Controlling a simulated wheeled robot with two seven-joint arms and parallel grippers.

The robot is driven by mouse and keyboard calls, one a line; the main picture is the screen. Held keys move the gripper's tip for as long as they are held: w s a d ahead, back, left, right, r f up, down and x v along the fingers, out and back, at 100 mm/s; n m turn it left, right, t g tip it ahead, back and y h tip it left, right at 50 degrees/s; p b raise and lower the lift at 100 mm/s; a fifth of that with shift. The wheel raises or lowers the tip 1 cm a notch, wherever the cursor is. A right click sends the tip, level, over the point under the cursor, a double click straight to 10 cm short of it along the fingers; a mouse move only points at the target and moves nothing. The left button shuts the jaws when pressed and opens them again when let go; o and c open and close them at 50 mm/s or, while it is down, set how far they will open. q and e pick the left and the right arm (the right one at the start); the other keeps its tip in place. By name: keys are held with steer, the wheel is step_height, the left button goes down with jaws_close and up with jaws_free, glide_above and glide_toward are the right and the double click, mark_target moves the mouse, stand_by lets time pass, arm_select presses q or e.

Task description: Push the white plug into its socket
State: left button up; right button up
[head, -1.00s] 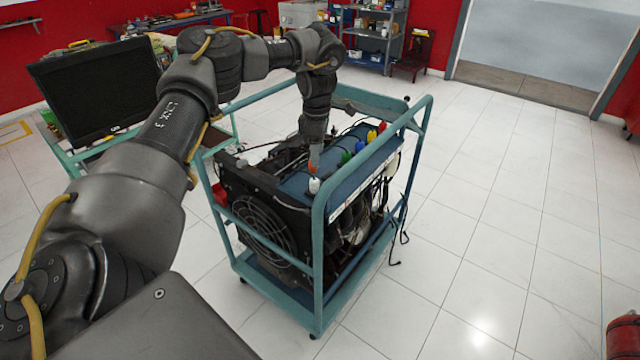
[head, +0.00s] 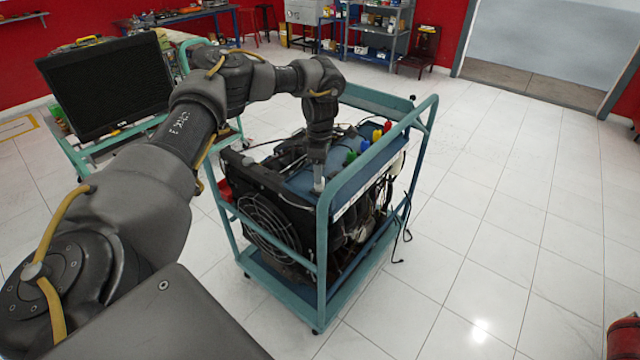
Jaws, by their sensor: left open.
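My left gripper (head: 318,177) points down over the near end of the blue panel (head: 300,184) on top of the engine trainer. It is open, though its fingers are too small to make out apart. The white plug (head: 319,187) shows only as a small pale bit right at the fingertips; I cannot tell whether they touch it. Its socket is hidden. The green plug (head: 351,156), blue plug (head: 361,146), yellow plug (head: 377,135) and red plug (head: 387,127) stand in a row farther back. My right gripper is not in view.
The teal cart frame (head: 323,250) surrounds the engine, with its top rail close to the right of the gripper. A fan (head: 268,222) faces front. A monitor (head: 108,85) stands at left. Cables hang at the cart's right side.

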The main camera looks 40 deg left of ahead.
arm_select(q)
step_height(320, 180, down, 4)
steer(key=shift+s+d+r+p, duration=0.15)
steer(key=shift+r+p, duration=0.1)
steer(key=shift+p, duration=0.55)
steer(key=shift+f, duration=0.45)
steer(key=c, duration=1.1)
steer(key=shift+r, duration=0.15)
